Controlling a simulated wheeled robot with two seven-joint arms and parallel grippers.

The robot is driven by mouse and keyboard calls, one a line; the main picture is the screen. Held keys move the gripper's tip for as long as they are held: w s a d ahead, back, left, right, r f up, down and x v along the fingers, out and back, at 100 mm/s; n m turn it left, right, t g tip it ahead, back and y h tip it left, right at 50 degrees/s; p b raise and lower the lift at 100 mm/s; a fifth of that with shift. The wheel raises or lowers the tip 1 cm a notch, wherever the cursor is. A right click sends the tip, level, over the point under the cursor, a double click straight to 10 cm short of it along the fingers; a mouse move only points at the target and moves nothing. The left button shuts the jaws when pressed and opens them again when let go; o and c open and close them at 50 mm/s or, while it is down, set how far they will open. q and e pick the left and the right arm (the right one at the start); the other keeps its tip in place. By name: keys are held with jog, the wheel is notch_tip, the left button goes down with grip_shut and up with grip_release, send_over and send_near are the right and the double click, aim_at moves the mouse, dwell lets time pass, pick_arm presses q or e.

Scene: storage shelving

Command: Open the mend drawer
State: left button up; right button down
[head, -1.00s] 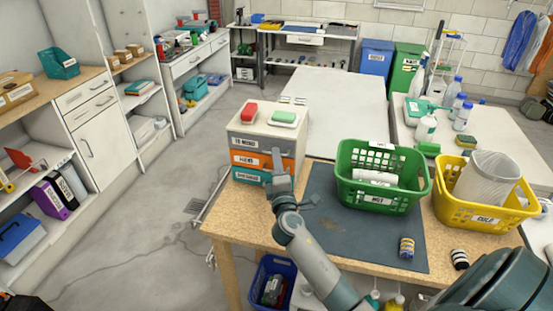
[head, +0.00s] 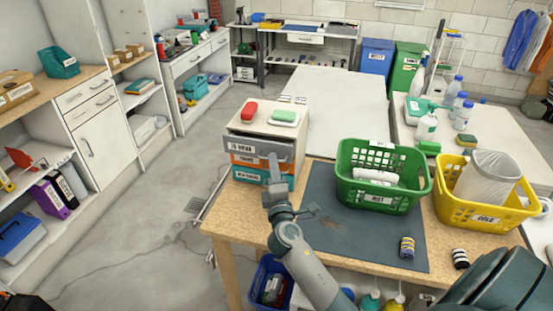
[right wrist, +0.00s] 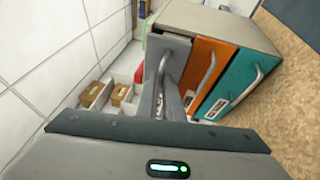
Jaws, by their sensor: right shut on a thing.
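A small drawer unit (head: 271,125) stands on the wooden table, with a grey top drawer, an orange middle drawer and a teal bottom drawer. The grey drawer (head: 247,147) carries a white label that seems to read "to mend", and its front stands out past the drawers below. My right gripper (head: 273,161) is at this drawer's front, shut on its handle. In the right wrist view the metal handle (right wrist: 164,63) of the grey drawer (right wrist: 175,48) shows at the gripper's fingers (right wrist: 161,98). The exact contact is hard to see. My left gripper is out of view.
A red item (head: 249,110) and a green-and-white item (head: 284,116) lie on top of the unit. A green basket (head: 378,205) and a yellow basket (head: 485,218) stand to the right. A dark mat (head: 335,235) covers part of the table.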

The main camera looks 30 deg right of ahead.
jog(key=s+a, duration=0.6)
jog(key=a, duration=0.1)
jog(key=shift+a+b, duration=0.15)
jog(key=shift+b, duration=0.3)
jog(key=c, duration=1.9)
grip_release()
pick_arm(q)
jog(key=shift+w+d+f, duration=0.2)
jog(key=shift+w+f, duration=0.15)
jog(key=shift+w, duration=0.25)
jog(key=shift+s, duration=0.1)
pick_arm(e)
jog(key=shift+f, duration=0.1)
